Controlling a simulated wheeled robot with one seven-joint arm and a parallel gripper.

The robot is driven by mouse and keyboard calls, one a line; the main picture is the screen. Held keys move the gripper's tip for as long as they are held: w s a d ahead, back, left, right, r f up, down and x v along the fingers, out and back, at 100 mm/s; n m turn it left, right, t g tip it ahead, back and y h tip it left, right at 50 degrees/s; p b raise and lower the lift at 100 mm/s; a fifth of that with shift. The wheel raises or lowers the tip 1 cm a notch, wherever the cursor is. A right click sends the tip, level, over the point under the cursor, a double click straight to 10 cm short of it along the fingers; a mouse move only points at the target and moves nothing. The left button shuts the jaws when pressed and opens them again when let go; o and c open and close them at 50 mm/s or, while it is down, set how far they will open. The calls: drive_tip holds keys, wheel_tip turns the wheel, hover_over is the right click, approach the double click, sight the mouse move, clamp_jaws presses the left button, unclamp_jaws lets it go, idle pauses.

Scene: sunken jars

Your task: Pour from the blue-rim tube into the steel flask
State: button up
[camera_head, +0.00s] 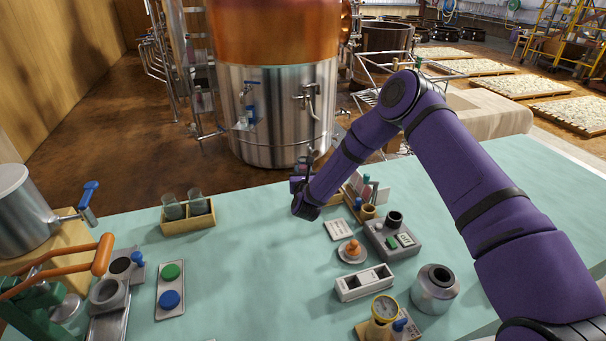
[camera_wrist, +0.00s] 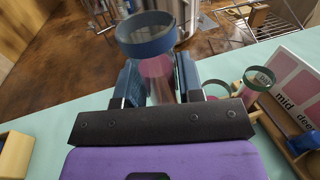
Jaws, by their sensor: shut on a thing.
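My gripper (camera_wrist: 158,82) is shut on the blue-rim tube (camera_wrist: 147,38), a clear tube with a wide blue rim and pink contents. In the wrist view the tube stands between the two fingers with its rim toward the camera. In the head view my gripper (camera_head: 303,186) is over the far edge of the table, and the tube is too small to make out clearly. The steel flask (camera_head: 434,290), a squat round metal vessel with a dark mouth, stands on the table at the right front, well apart from my gripper.
A rack with tubes and a pink card (camera_wrist: 292,85) stands right of my gripper; a green-rim tube (camera_wrist: 258,82) is there. A grey device (camera_head: 393,240), a white switch box (camera_head: 364,283) and a gauge (camera_head: 384,310) stand near the flask. The table's middle (camera_head: 250,270) is clear.

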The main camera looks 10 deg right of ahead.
idle(0.3)
drive_tip(key=shift+o, duration=1.1)
drive_tip(key=c, duration=0.3)
